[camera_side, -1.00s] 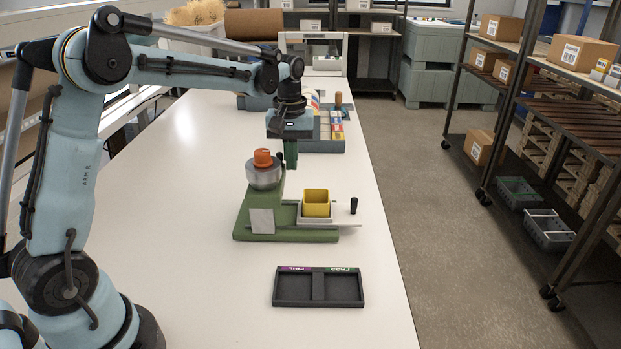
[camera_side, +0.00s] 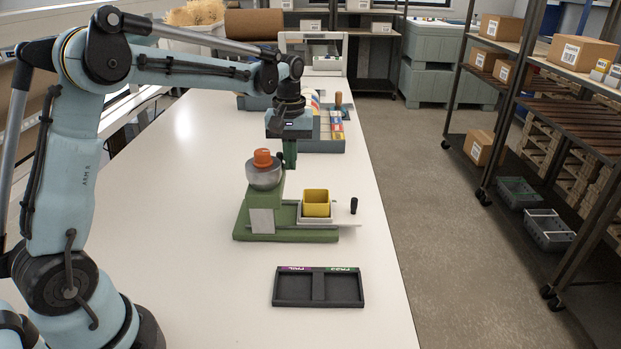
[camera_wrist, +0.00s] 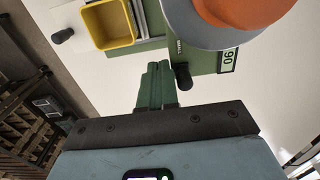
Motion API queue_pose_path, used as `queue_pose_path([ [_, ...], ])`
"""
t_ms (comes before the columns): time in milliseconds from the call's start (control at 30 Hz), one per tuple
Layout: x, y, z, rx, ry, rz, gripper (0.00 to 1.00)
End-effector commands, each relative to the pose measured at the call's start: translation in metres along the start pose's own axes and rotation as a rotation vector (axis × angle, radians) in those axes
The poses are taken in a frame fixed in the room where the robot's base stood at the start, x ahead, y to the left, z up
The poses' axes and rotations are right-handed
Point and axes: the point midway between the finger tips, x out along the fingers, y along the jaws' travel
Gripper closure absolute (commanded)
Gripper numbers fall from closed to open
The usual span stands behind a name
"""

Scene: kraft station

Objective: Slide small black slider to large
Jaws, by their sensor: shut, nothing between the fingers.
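The green dosing machine (camera_side: 300,235) stands on the white table, with a grey hopper and an orange cap on top. A small black knob (camera_wrist: 183,76) sticks out of its green body in the wrist view, beside a small label that seems to read SMALL and a display showing 90. This knob also shows beside the hopper in the side view (camera_side: 281,157). My gripper (camera_side: 289,165) is shut and empty, just behind the hopper. In the wrist view its green fingers (camera_wrist: 158,66) lie just left of the knob; I cannot tell whether they touch it.
A yellow cup (camera_side: 316,203) sits on the machine's tray, with a black-handled slide (camera_side: 353,205) at right. A black two-part tray (camera_side: 318,288) lies in front. Behind my gripper is a rack of coloured items (camera_side: 335,130). The table left of the machine is clear.

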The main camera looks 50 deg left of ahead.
Motion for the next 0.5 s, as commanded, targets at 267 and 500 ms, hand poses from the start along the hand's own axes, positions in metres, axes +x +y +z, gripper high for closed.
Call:
queue_pose_path([
  [267, -0.007, 0.003, 0.000, 0.001, 0.000, 0.003, 1.00],
  [500, -0.025, 0.003, 0.001, 0.002, 0.000, 0.004, 1.00],
])
